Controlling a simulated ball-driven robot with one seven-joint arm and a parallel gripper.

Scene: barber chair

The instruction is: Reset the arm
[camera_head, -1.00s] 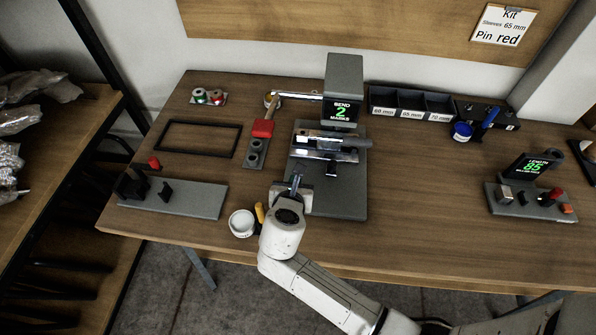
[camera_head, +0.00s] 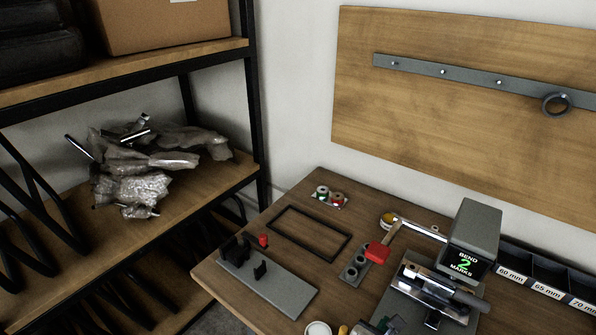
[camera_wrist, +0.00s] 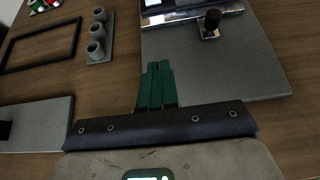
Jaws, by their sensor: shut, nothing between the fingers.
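My gripper (camera_wrist: 157,70) shows in the wrist view with its green fingers together and nothing between them. It is over the near left edge of the grey base plate (camera_wrist: 240,75) of the bending machine, apart from the metal clamp above it in the picture. In the head view only a small part of my gripper (camera_head: 388,323) shows at the bottom edge; the rest of my arm is out of that view. The bending machine (camera_head: 474,235) has a screen reading "BEND 2 MARKS".
The table also holds a black frame (camera_head: 341,244), a grey fixture plate (camera_head: 285,296), a red-headed tool (camera_head: 378,251), a holed grey block (camera_head: 349,275) and labelled bins (camera_head: 548,292). A shelf (camera_head: 215,177) with wrapped parts (camera_head: 135,185) stands at left.

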